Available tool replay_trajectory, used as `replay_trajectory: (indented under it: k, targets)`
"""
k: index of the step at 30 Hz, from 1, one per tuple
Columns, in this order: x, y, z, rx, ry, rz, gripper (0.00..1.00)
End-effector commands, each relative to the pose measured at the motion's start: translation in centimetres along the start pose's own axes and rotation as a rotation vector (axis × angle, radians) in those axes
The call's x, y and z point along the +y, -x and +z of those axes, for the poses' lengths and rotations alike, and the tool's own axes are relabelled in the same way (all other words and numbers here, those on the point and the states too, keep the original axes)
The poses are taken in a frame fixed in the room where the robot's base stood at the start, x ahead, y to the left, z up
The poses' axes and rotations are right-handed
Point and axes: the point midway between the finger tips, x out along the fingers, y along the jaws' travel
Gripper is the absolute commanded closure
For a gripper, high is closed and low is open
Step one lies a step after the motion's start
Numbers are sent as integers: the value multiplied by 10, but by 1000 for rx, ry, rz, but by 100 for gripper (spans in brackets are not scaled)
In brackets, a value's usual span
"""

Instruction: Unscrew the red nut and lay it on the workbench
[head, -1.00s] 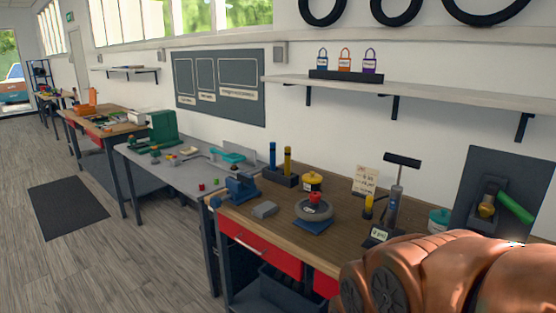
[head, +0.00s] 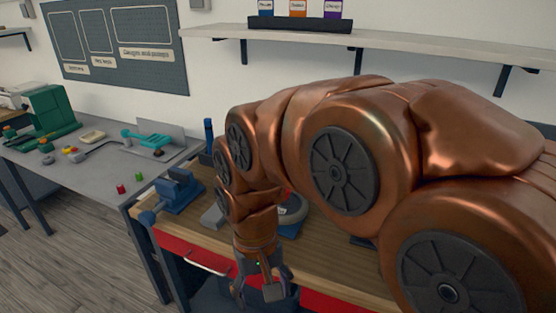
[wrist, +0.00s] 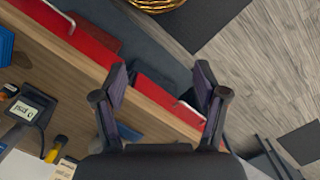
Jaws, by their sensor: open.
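The red nut (head: 287,189) barely shows past my arm in the head view. It seems to sit on top of the grey wheel (head: 293,211), which rests on a blue stand (head: 290,230) on the wooden workbench (head: 325,262). My arm hides most of this group. My gripper (head: 264,290) hangs low at the bench's front edge. In the wrist view my gripper (wrist: 160,75) has its fingers spread with nothing between them, above the red drawer front (wrist: 158,102). The nut is not seen in the wrist view.
A blue vise (head: 178,190) stands at the bench's left corner. A grey table (head: 75,170) at left holds small red and green pieces. In the wrist view a display device (wrist: 30,108) and a yellow-black tool (wrist: 56,148) lie at left. Floor (head: 70,245) is open.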

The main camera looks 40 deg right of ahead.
Motion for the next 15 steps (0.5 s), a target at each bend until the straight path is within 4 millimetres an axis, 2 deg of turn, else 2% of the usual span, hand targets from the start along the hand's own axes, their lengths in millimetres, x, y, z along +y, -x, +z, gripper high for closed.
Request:
replay_trajectory:
  k: [1,8,15]
  targets:
    - [0,9,-19,5,-62,-6,28]
    - [11,43,-95,30,-381,-31,28]
    - [42,67,-174,49,-739,-61,28]
